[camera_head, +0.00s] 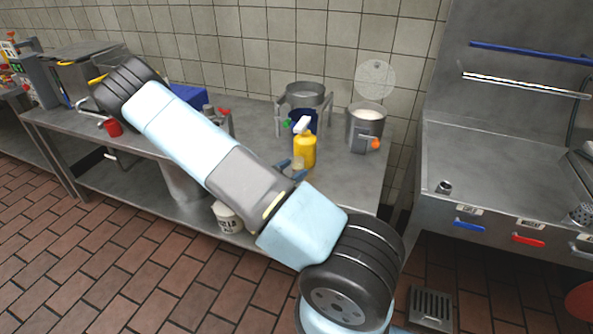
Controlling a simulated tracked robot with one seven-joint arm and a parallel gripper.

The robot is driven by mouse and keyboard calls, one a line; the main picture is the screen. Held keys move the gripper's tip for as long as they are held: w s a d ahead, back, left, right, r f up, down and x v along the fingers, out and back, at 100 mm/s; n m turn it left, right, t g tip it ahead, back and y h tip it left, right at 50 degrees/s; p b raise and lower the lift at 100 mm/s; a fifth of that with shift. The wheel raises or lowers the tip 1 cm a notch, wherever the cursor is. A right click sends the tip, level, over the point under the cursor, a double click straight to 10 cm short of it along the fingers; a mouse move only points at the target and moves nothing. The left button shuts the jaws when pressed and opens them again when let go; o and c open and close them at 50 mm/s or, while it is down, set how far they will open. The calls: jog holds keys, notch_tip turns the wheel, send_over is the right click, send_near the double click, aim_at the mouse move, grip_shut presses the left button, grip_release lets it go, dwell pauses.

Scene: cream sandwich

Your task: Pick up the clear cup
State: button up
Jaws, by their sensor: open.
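A small, pale, see-through cup (298,163) stands on the steel counter just in front of the yellow bottle. My gripper (291,169) shows only as two small blue-grey fingertips past the edge of my arm. The fingertips are apart, one at the left of the cup and one at its lower right. The rest of the gripper is hidden behind my arm. I cannot tell whether the fingers touch the cup.
A yellow bottle (304,150) with a white top stands close behind the cup. Metal pots (365,128) with fittings stand at the back right. A red cup (113,128) is at the left. The counter (350,175) has free room at the right front.

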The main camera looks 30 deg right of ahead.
jog(key=shift+w+d, duration=0.1)
jog(key=shift+d, duration=0.35)
jog(key=c, duration=1.1)
jog(key=shift+r, duration=0.1)
